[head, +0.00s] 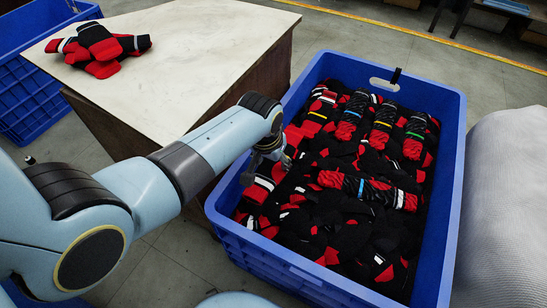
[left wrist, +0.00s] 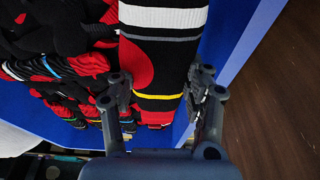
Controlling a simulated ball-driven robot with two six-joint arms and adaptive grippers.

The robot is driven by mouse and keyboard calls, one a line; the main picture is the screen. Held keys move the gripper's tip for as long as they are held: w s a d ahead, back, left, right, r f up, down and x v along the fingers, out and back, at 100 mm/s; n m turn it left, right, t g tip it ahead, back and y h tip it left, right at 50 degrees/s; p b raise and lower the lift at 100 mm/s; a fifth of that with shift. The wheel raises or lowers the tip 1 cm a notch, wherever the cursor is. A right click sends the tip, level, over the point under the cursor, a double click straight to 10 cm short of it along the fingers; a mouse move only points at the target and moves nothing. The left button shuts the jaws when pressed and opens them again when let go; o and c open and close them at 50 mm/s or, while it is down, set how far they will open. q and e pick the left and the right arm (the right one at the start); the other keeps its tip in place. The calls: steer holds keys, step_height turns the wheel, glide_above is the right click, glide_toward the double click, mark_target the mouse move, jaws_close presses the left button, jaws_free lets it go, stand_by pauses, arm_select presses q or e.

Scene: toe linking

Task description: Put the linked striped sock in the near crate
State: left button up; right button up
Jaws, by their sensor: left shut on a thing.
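The near crate (head: 457,190) is blue and full of black and red socks, many with white, yellow, green or blue stripes. My left gripper (head: 272,164) is inside the crate's left wall, low over the pile. In the left wrist view my left gripper (left wrist: 158,88) is shut on a striped sock (left wrist: 165,55), black and red with white, grey and yellow bands. The sock lies between the fingers, with the blue crate wall (left wrist: 235,30) beside it. In the head view the hand and arm partly hide this sock, and I cannot tell whether it touches the pile. My right gripper is out of view.
A white-topped table (head: 200,60) stands left of the crate, with several red and black socks (head: 98,48) at its far left. Another blue crate (head: 35,100) is beyond it. A pale ribbed rounded object (head: 508,210) stands close to the crate's right side.

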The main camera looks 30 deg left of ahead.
arm_select(q)
steer(key=o, duration=1.4)
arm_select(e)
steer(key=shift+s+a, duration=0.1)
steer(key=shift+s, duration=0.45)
arm_select(q)
steer(key=shift+c, duration=0.5)
steer(key=shift+r, duration=0.1)
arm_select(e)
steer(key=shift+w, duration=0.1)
arm_select(q)
steer(key=shift+r+p, duration=0.25)
steer(key=shift+p, duration=0.1)
steer(key=p+v, duration=0.2)
steer(key=p, duration=0.1)
steer(key=shift+w+r, duration=0.3)
steer(key=shift+r, duration=0.2)
steer(key=p+v, duration=0.3)
steer(key=shift+w+r, duration=0.15)
steer(key=shift+w, duration=0.2)
steer(key=shift+r+p, duration=0.2)
steer(key=shift+p, duration=0.2)
steer(key=shift+f, duration=0.1)
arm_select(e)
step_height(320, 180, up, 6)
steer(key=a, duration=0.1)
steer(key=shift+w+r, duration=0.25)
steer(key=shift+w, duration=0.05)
